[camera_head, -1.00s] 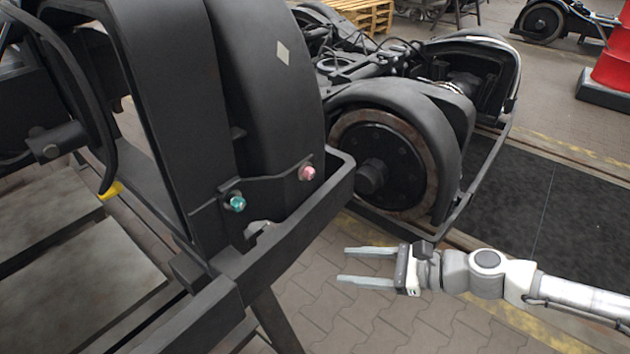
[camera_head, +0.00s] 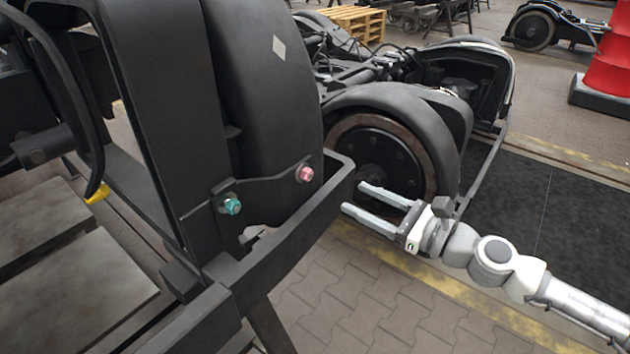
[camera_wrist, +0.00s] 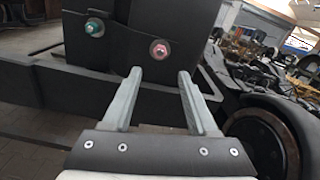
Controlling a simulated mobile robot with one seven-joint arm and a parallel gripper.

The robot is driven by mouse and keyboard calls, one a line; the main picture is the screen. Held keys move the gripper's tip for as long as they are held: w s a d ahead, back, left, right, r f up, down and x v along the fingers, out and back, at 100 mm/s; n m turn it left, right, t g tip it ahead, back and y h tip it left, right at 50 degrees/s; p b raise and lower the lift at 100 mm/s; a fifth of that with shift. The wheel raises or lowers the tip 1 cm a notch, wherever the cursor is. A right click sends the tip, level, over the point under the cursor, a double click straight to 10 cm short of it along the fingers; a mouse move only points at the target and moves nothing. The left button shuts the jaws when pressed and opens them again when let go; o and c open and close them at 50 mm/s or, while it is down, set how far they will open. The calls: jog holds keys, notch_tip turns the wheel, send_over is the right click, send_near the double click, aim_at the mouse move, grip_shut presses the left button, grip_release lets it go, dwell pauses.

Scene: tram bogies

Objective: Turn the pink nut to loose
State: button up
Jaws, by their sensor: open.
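The pink nut (camera_head: 305,174) sits on a dark bracket of the near bogie in the head view, right of and above a teal nut (camera_head: 232,206). In the wrist view the pink nut (camera_wrist: 159,49) is above and beyond the fingertips, roughly between them, and the teal nut (camera_wrist: 95,27) is at upper left. My gripper (camera_head: 352,198) is open and empty, to the right of and a little below the pink nut, apart from it. Its two fingers (camera_wrist: 157,80) point toward the bogie. The pink nut is fully visible in both views.
A dark frame rail (camera_head: 300,235) runs below the nuts, between them and the open floor. A second bogie with a large wheel (camera_head: 385,160) stands behind my gripper. A red barrel (camera_head: 608,62) is at far right. Paved floor (camera_head: 345,300) is clear below my gripper.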

aim_at(311, 176)
jog(key=b+x, duration=0.2)
jog(key=x, duration=0.9)
jog(key=shift+w+a+b, duration=0.15)
jog(key=shift+b, duration=0.25)
jog(key=shift+c, duration=0.3)
grip_shut()
